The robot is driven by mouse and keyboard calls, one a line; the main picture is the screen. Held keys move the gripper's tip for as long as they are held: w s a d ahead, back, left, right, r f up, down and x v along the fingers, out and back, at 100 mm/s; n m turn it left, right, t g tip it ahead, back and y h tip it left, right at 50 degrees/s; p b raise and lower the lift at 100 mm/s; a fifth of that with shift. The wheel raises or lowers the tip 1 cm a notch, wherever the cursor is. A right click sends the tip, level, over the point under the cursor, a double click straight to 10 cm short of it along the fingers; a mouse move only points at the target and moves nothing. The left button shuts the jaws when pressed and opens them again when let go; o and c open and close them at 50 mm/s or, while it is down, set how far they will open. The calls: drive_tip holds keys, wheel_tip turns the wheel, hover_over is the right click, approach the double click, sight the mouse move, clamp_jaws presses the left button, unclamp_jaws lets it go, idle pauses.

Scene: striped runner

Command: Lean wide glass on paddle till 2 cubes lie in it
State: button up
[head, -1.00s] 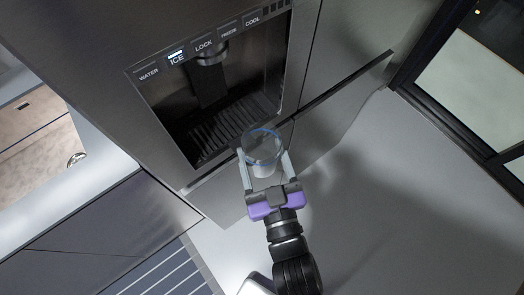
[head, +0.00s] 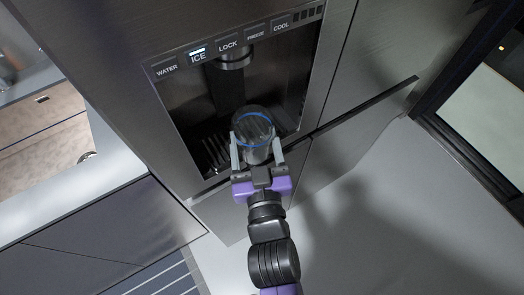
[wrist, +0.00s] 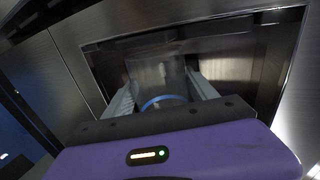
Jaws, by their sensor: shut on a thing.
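My gripper (head: 257,160) is shut on the wide glass (head: 254,142), a clear tumbler with a blue rim, with one finger on each side. The glass is at the mouth of the dispenser recess (head: 203,112), in front of and below the paddle (head: 232,82). I cannot tell whether it touches the paddle. In the wrist view the glass (wrist: 158,80) stands between the fingers, its blue ring near the gripper body. I see no cubes in the glass. The ICE label (head: 198,57) has a lit bar above it.
The WATER (head: 164,70), LOCK (head: 228,45), FREEZE and COOL labels line the panel top. A drip grille (head: 215,150) lies at the recess floor. A fridge door or drawer front (head: 350,140) juts out at right. A counter with a sink is at left. The grey floor at right is clear.

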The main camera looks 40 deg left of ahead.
sight(242, 131)
drive_tip(key=shift+w+a+b, duration=0.3)
drive_tip(key=shift+a, duration=0.4)
drive_tip(key=shift+w+a+b, duration=0.35)
drive_tip(key=shift+a, duration=0.4)
drive_tip(key=shift+w+a+b, duration=0.3)
drive_tip(key=shift+a, duration=0.4)
drive_tip(key=shift+a, duration=0.2)
drive_tip(key=shift+w+a+b, duration=0.2)
drive_tip(key=shift+a+b, duration=0.1)
drive_tip(key=shift+a, duration=0.15)
idle(1.9)
drive_tip(key=shift+s+d+p, duration=0.3)
drive_tip(key=shift+d+p, duration=0.05)
drive_tip(key=shift+d, duration=0.4)
drive_tip(key=shift+s+d+p, duration=0.3)
drive_tip(key=shift+d+p, duration=0.1)
drive_tip(key=shift+d, duration=0.4)
drive_tip(key=shift+s+d+p, duration=0.3)
drive_tip(key=shift+d+p, duration=0.05)
drive_tip(key=shift+d, duration=0.4)
drive_tip(key=s+d+p, duration=0.4)
drive_tip(key=d+p, duration=0.1)
drive_tip(key=d, duration=0.4)
drive_tip(key=shift+d, duration=0.15)
